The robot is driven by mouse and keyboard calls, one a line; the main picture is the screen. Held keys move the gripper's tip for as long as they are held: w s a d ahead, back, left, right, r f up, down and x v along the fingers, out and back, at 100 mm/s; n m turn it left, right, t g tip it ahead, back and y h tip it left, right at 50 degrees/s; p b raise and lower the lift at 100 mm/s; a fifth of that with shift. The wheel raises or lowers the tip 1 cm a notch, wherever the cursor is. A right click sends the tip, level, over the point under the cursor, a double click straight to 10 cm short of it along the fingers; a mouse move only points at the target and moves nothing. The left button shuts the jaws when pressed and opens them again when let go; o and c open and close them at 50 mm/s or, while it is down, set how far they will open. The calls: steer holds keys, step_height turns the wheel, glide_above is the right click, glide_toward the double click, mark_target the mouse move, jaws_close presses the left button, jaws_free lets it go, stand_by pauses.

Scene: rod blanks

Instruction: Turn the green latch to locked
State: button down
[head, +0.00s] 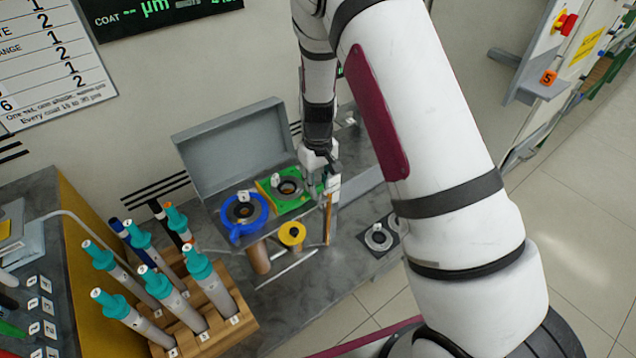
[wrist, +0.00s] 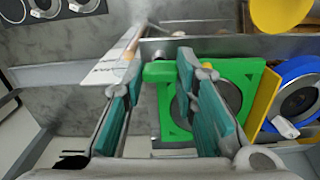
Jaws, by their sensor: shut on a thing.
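The green latch (wrist: 158,71) is a rounded green tab at the corner of a square green plate (wrist: 174,122) around a dark round opening. The green plate also shows in the head view (head: 291,204), on the grey box under the raised lid. My gripper (wrist: 160,66) has its teal-padded fingers on either side of the latch tab and is shut on it. In the head view my gripper (head: 318,182) is at the plate's right edge, and the latch is mostly hidden there.
A blue ring (head: 259,222) sits left of the green plate, with a yellow strip (wrist: 263,104) between them. A yellow round piece (head: 292,234) is in front. A wooden rack (head: 244,327) holds several teal-capped rods at left. The grey lid (head: 228,149) stands open behind.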

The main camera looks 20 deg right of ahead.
mark_target(318, 185)
steer(key=m, duration=0.4)
steer(key=shift+m, duration=0.4)
steer(key=m, duration=0.4)
steer(key=shift+m, duration=0.3)
steer(key=c, duration=1.3)
jaws_free()
step_height(318, 185, up, 12)
